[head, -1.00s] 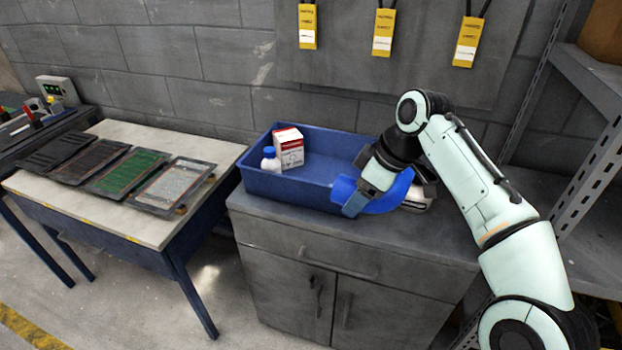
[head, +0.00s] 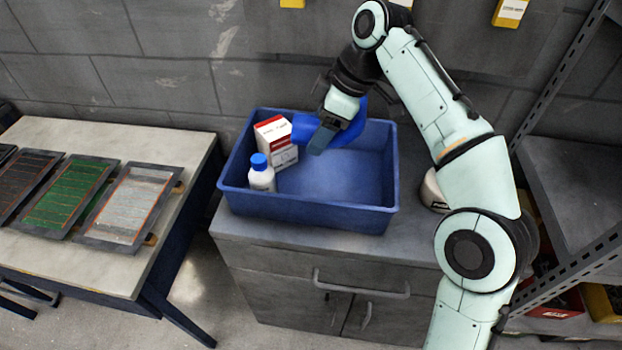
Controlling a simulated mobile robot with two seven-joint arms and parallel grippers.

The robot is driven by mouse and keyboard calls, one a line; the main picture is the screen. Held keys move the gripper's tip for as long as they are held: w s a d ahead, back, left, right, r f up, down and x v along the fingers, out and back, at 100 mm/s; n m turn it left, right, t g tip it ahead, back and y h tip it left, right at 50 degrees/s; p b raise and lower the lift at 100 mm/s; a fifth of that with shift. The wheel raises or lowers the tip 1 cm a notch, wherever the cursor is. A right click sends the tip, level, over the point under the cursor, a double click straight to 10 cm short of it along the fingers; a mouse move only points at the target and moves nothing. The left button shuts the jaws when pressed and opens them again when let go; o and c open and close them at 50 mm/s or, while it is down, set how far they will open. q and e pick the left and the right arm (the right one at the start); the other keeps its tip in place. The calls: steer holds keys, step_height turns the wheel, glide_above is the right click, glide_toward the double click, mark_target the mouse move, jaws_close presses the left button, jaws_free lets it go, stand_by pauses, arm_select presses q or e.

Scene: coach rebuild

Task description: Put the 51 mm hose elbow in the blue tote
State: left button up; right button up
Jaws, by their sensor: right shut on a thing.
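The blue tote (head: 310,212) stands on the grey cabinet and is open at the top. My right gripper (head: 325,135) is over the tote, shut on the blue hose elbow (head: 352,130). One end of the elbow sticks out left of the fingers, close to the white and red box; the rest curves out behind the gripper to the right. The elbow appears to be at about the height of the tote's rim or a little lower; I cannot tell whether it touches anything. My left gripper is not in view.
In the tote's left part stand a white and red box (head: 283,155) and a white bottle with a blue cap (head: 262,178). The tote's middle and right floor is clear. A table (head: 120,270) with framed panels is at left, metal shelving (head: 570,200) at right.

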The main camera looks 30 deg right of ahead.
steer(key=f+b, duration=0.5)
steer(key=f, duration=0.8)
steer(key=shift+s, duration=0.2)
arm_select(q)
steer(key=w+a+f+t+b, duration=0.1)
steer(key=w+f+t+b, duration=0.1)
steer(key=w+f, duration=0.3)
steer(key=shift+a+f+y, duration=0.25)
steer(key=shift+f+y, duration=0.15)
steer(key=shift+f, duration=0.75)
arm_select(e)
steer(key=shift+f, duration=2.65)
steer(key=o, duration=1.2)
steer(key=shift+f, duration=0.15)
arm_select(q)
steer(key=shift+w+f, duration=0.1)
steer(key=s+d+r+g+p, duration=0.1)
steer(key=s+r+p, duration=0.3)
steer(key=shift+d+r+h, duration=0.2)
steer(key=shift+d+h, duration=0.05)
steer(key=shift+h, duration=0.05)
arm_select(e)
steer(key=v, duration=1.2)
steer(key=shift+w, duration=0.1)
